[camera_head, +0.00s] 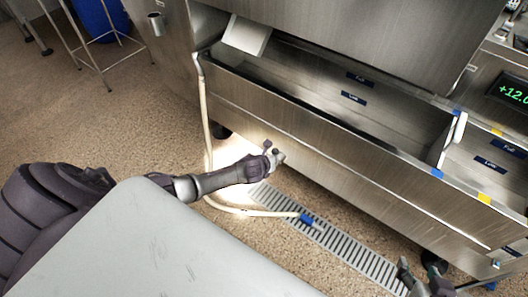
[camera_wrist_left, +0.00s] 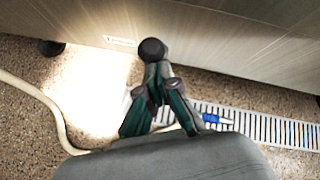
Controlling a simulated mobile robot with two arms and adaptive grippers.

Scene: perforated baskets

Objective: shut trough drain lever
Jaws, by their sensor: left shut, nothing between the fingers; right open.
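The steel trough (camera_head: 330,135) stands across the head view, with a long open compartment and a smaller one at the right. A dark round knob (camera_wrist_left: 152,49), which looks like the drain lever's end, shows at its lower front in the left wrist view, beside a small white label (camera_wrist_left: 120,41). My left gripper (camera_head: 274,157) is shut and empty, its fingertips (camera_wrist_left: 158,72) right at the knob; I cannot tell whether they touch. The rest of the lever is hidden. My right gripper (camera_head: 420,268) is open and empty at the bottom right, low by the trough.
A cream hose (camera_head: 206,120) hangs at the trough's left corner and runs along the floor to a blue end (camera_head: 306,219) on the slotted floor drain (camera_head: 350,248). A wire stand (camera_head: 105,45) and blue barrel (camera_head: 95,18) are at the back left. Open floor lies left.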

